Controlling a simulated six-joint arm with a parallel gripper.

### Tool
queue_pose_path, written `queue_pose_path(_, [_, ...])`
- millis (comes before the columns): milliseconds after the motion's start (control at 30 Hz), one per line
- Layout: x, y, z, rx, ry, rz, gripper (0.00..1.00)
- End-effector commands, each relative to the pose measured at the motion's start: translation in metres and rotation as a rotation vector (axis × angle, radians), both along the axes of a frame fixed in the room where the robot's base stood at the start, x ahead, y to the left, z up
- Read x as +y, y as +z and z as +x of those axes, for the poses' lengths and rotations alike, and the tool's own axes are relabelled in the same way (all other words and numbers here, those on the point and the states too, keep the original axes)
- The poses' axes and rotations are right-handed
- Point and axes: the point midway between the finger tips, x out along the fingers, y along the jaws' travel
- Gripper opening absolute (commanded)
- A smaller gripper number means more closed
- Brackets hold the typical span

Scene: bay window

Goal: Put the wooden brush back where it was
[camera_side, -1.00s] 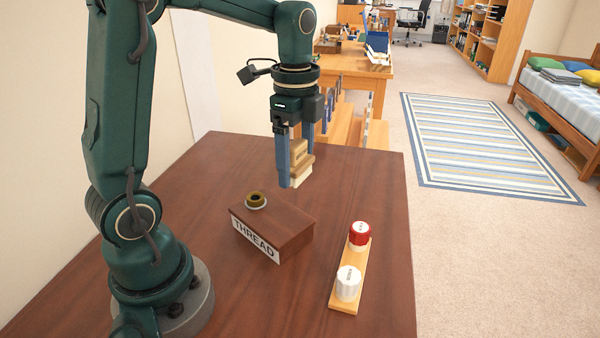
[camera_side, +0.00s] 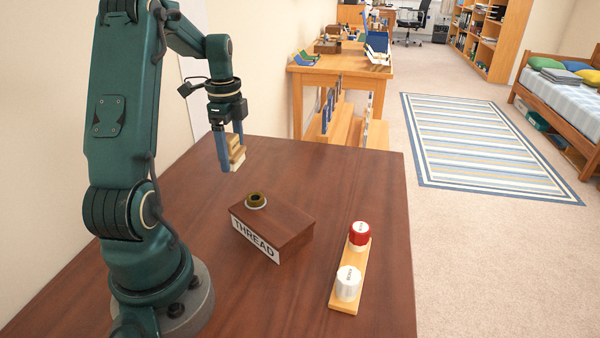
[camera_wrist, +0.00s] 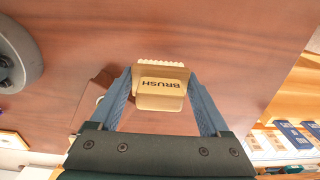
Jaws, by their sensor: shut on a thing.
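The wooden brush (camera_side: 236,152) is light tan with pale bristles on its lower side. It is held above the dark wooden table (camera_side: 330,180), at the table's far left part. My gripper (camera_side: 231,150) is shut on it, with a blue finger on each side. In the wrist view the brush (camera_wrist: 160,88) shows the word BRUSH upside down between the fingers of my gripper (camera_wrist: 163,95). A row of bristles shows along its upper edge there.
A brown block labelled THREAD (camera_side: 272,228) stands mid-table with a dark ring-shaped spool (camera_side: 256,201) on top. The table's far left area looks clear.

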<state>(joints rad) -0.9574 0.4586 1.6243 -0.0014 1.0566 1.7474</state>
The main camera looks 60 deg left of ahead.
Motion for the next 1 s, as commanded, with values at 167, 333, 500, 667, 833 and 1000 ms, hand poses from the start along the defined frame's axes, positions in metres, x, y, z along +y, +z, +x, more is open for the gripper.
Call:
queue_pose_path(167, [0.0,-0.027,-0.002,0.005,0.005,-0.006,0.0])
queue_pose_path(333, [-0.001,-0.045,-0.002,0.005,0.005,-0.005,0.0])
queue_pose_path(500, [-0.001,-0.068,-0.002,0.004,0.004,-0.004,0.0])
queue_pose_path(667, [0.0,-0.074,-0.001,0.001,0.004,0.0,0.0])
queue_pose_path(833, [0.0,-0.074,-0.001,0.001,0.004,0.0,0.0])
queue_pose_path(1000, [0.0,-0.077,-0.001,0.002,0.004,-0.001,0.91])
